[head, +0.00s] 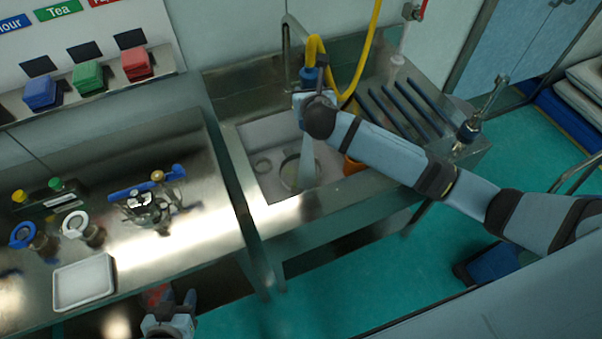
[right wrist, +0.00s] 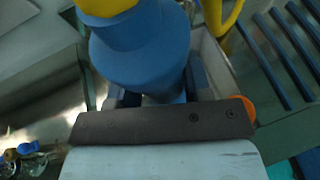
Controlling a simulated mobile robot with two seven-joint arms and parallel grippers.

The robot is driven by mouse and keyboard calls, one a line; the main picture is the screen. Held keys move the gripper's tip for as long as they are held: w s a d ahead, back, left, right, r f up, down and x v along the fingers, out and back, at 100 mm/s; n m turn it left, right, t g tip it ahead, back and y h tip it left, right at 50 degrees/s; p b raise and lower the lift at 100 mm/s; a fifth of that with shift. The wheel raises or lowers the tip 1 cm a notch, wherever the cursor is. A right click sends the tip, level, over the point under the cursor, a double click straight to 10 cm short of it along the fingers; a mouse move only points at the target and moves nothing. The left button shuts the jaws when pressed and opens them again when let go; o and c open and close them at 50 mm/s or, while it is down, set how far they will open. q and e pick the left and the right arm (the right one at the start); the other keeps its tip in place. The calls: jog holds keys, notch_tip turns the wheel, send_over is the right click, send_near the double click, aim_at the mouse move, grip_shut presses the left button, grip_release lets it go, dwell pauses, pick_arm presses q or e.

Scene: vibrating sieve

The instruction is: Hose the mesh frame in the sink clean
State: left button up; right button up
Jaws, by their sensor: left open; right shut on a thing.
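My right gripper is shut on the blue nozzle (head: 311,74) of a yellow hose, above the sink. In the right wrist view the nozzle (right wrist: 140,50) sits between its two fingers (right wrist: 160,90). A pale streak like a water jet runs from below the nozzle down to the frame and covers part of it. Any dirt on the mesh is too small to tell. My left gripper (head: 178,298) is open and empty, low in front of the left counter.
A blue ribbed drainboard (head: 400,105) lies right of the sink, with an orange thing (head: 352,165) at the sink's right side. The left counter holds a white tray (head: 84,282) and valve fittings (head: 148,205). A tap (head: 287,40) stands behind the sink.

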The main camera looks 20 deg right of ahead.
jog(key=shift+f+b, duration=1.25)
jog(key=shift+f, duration=3.2)
jog(key=shift+f+b, duration=0.95)
jog(key=shift+f, duration=1.45)
jog(key=shift+w+d, duration=0.1)
jog(key=shift+d, duration=0.05)
